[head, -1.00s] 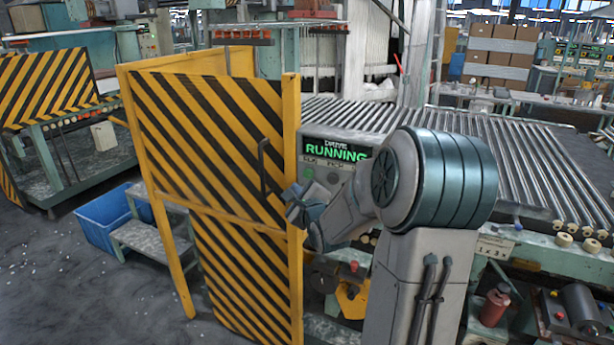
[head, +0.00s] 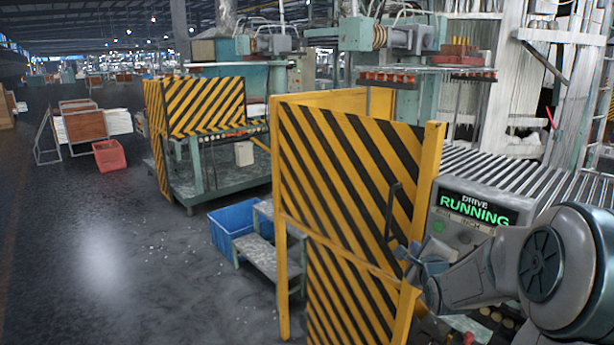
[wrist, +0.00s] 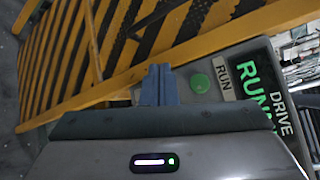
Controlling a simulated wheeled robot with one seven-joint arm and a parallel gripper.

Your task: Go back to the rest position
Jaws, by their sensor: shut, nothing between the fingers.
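My gripper (head: 408,254) is at the right of the head view, in front of the lower part of the yellow-and-black striped gate (head: 345,165), near its right post. In the wrist view my gripper (wrist: 158,72) has its blue fingers together with nothing between them. The striped gate panel (wrist: 75,55) fills the upper left there.
A dark handle (head: 391,210) is on the gate. A blue crate (head: 229,228) and a grey step (head: 265,256) stand left of the gate. A roller bed (head: 510,172) lies behind the panel. A red crate (head: 109,156) is farther off. The floor at left is open.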

